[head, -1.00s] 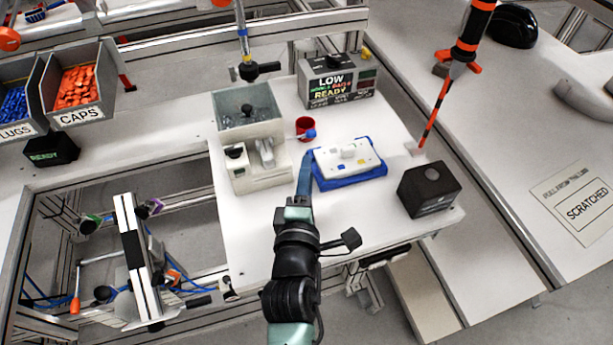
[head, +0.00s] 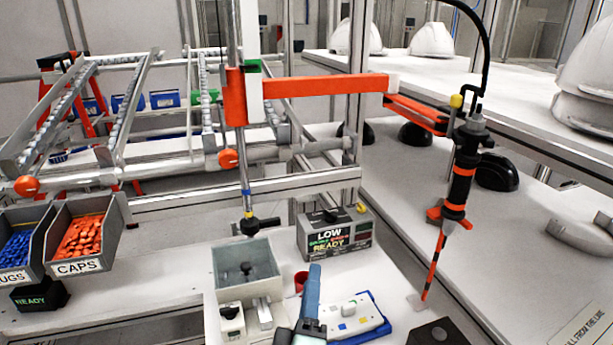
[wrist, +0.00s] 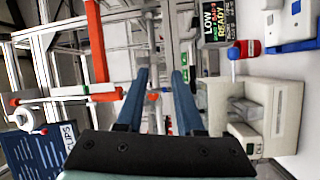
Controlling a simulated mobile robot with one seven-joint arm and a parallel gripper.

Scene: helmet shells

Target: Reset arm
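That view is turned sideways. Most of my arm lies below the head view's lower edge.
The white machine (head: 229,293), red cup (head: 301,281), display box (head: 336,240) and blue tray (head: 374,331) with a white plate stand close to my gripper. An orange-black hanging tool (head: 460,185) is at right. Bins of caps (head: 84,237) and plugs (head: 18,245) are at left.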

